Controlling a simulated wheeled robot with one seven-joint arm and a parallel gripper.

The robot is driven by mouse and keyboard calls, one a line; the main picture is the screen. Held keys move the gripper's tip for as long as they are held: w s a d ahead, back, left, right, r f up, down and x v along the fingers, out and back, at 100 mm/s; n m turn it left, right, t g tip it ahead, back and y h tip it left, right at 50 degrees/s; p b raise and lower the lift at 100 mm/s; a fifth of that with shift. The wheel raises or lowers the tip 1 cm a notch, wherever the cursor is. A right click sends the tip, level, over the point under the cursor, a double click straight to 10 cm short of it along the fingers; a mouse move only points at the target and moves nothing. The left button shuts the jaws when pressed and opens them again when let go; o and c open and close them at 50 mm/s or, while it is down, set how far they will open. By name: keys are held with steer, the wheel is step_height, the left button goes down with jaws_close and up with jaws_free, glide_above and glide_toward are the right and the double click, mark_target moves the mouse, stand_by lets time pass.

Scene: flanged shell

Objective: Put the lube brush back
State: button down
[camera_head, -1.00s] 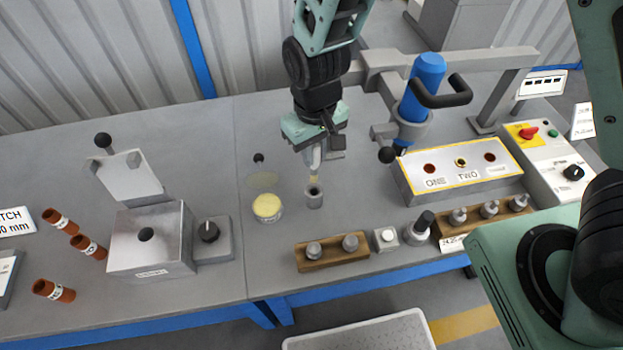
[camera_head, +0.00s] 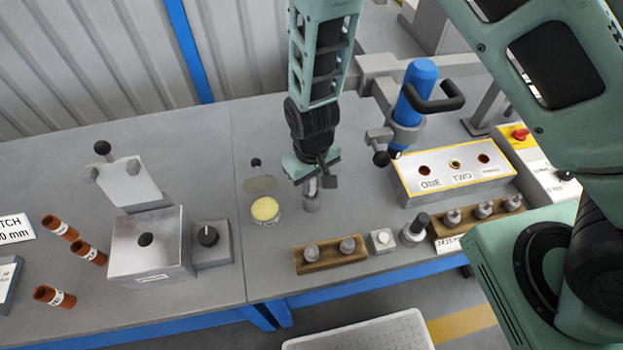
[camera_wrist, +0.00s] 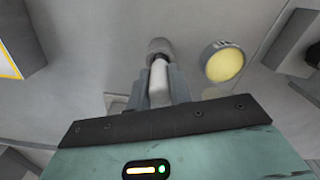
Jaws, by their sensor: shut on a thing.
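My gripper (camera_head: 311,180) points down over the bench and is shut on the lube brush. In the wrist view, the brush's pale handle (camera_wrist: 159,82) shows between the two grey fingers (camera_wrist: 158,92). The small grey cup-shaped holder (camera_head: 311,203) stands upright on the bench directly under my gripper; it also shows in the wrist view (camera_wrist: 160,46). The brush's lower end meets the holder's mouth and appears to be inside it. The bristles are hidden.
A round pot of yellow grease (camera_head: 265,209) stands just left of the holder. A wooden block with grey plugs (camera_head: 331,255) lies in front. A labelled socket box (camera_head: 455,178) and a blue-bodied press (camera_head: 417,95) are to the right. A metal box (camera_head: 150,245) is at left.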

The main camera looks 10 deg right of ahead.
steer(key=c, duration=1.3)
jaws_free()
steer(key=shift+f, duration=0.1)
step_height(320, 180, up, 11)
steer(key=shift+r+b, duration=0.1)
steer(key=shift+b, duration=0.65)
steer(key=s+d+r+n, duration=0.1)
steer(key=s+r, duration=0.3)
steer(key=s, duration=0.1)
steer(key=s+d+r+n, duration=0.1)
steer(key=s+d+r, duration=0.1)
steer(key=s+r, duration=0.3)
steer(key=s+d+r+n, duration=0.1)
steer(key=s+d+r, duration=0.1)
steer(key=s+r, duration=0.2)
steer(key=shift+s+r+y, duration=0.15)
steer(key=shift+s+y, duration=0.15)
steer(key=shift+s, duration=1.15)
